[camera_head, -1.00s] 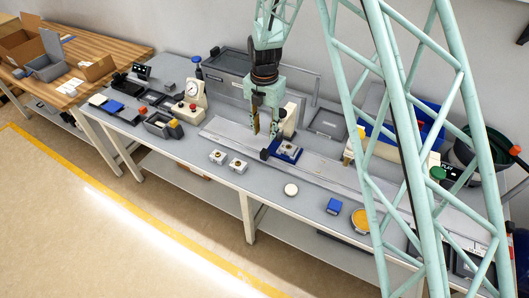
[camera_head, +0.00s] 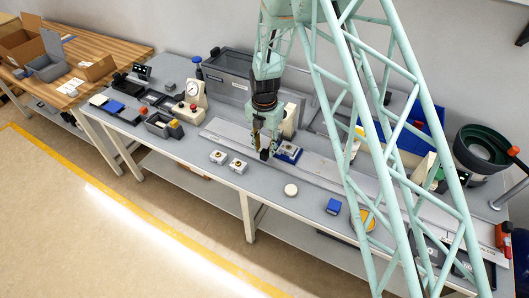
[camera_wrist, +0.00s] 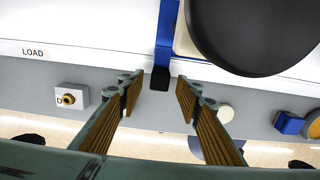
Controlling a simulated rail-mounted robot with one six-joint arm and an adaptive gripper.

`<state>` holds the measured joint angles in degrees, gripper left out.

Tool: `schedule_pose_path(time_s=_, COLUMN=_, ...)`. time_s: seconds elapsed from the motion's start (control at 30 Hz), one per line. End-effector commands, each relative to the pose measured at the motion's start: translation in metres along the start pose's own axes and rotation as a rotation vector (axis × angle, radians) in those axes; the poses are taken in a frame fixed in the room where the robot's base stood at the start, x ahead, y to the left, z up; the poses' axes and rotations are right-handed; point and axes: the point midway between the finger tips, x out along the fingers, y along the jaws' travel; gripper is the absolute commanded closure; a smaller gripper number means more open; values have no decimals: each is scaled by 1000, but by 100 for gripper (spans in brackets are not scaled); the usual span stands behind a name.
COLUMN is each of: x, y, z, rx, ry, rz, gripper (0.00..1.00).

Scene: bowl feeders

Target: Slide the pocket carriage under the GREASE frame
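The pocket carriage (camera_head: 289,151) is a blue block with a pale part on top, sitting on the long pale rail (camera_head: 322,171). In the wrist view its blue bar (camera_wrist: 166,35) ends in a black handle block (camera_wrist: 160,79). My gripper (camera_head: 263,147) is low at the carriage's front-left side. In the wrist view my gripper (camera_wrist: 158,88) is open, its two fingers apart on either side of the black handle block, with visible gaps. I cannot make out a GREASE label; my arm covers part of the rail's right side.
Pale blocks with brass centres (camera_head: 237,166), a white disc (camera_head: 291,190), a blue block (camera_head: 333,206) and a yellow disc (camera_head: 362,218) lie along the front. A cream post (camera_head: 290,119) stands behind the carriage. A large dark round shape (camera_wrist: 255,30) fills the wrist view's upper right.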

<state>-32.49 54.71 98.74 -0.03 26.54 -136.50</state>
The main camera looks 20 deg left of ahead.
Motion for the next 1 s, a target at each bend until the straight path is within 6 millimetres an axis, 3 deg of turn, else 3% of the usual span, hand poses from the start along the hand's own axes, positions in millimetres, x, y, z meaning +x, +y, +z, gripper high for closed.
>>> schedule_pose_path(time_s=0.33, x=25, y=0, z=0, rx=0, ry=0, rz=0, gripper=68)
schedule_pose_path(time_s=0.8, x=29, y=0, z=0, rx=0, ry=0, rz=0, gripper=68)
schedule_pose_path(time_s=1.0, x=29, y=0, z=0, rx=0, ry=0, rz=0, gripper=86)
